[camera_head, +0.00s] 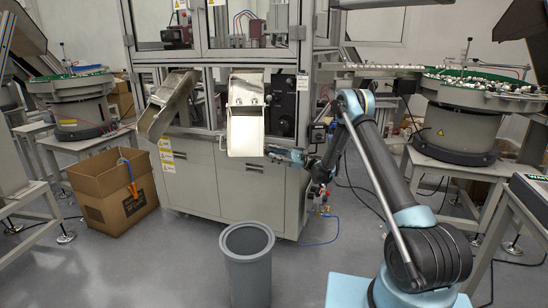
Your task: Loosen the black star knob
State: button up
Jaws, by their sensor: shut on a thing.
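My gripper (272,152) is at the lower right edge of the right metal chute (245,136), in front of the machine cabinet. Its dark fingers point left and are shut on a small dark thing, which I take to be the black star knob. The knob is mostly hidden by the fingers, and its star shape cannot be made out at this size. My arm reaches in from the right, with the wrist low beside the cabinet front.
A second metal chute (165,105) slopes down at the left. A black panel (280,103) stands behind my gripper. A grey bin (247,262) and an open cardboard box (108,190) stand on the floor. Bowl feeders flank the machine at left (82,112) and right (465,125).

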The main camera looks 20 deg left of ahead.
jog(key=shift+w+n+g+h, duration=0.15)
jog(key=shift+n+g+h, duration=0.25)
jog(key=shift+n, duration=1.1)
jog(key=o, duration=1)
jog(key=shift+o, duration=0.2)
